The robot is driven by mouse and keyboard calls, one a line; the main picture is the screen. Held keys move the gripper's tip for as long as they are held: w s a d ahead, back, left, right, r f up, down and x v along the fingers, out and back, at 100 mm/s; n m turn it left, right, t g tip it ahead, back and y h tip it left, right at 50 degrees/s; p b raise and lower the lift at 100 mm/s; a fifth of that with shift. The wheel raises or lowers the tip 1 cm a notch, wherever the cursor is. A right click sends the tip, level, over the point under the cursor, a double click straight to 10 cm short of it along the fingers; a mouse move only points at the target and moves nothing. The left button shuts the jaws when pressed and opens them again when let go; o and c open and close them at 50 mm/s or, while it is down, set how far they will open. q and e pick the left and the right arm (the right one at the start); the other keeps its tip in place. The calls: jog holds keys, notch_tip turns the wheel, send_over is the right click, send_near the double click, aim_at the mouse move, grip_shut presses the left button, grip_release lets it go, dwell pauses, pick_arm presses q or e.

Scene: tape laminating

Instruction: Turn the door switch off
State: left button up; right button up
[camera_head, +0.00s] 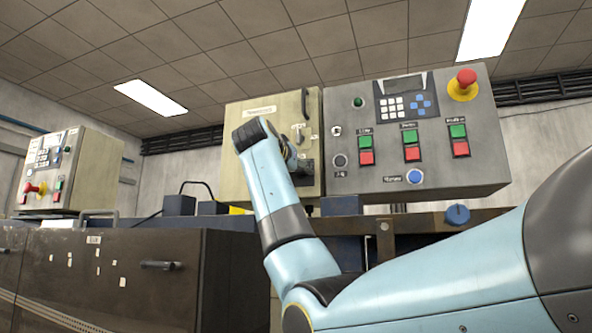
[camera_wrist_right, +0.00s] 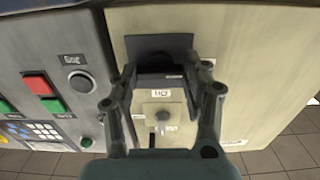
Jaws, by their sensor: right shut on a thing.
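The door switch is a black knob on a dark square plate (camera_wrist_right: 158,42) on the beige cabinet door (camera_wrist_right: 230,35). In the right wrist view my right gripper (camera_wrist_right: 160,70) has one finger on each side of the knob and is shut on it. In the head view my right gripper (camera_head: 297,160) is at the door's right side, partly hidden behind my wrist, and the dark switch plate (camera_head: 305,178) shows only in part. The knob's exact angle is hard to tell. My left gripper is not in view.
A grey control box (camera_head: 430,180) with red and green buttons and a red emergency knob (camera_head: 466,77) stands right beside the beige cabinet (camera_head: 235,115). A door latch (camera_wrist_right: 163,120) sits near the switch. A second control box (camera_head: 60,170) stands far left.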

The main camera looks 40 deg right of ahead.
dwell(0.4)
jog(key=o, duration=1.2)
jog(key=shift+c, duration=0.2)
jog(key=v, duration=1.2)
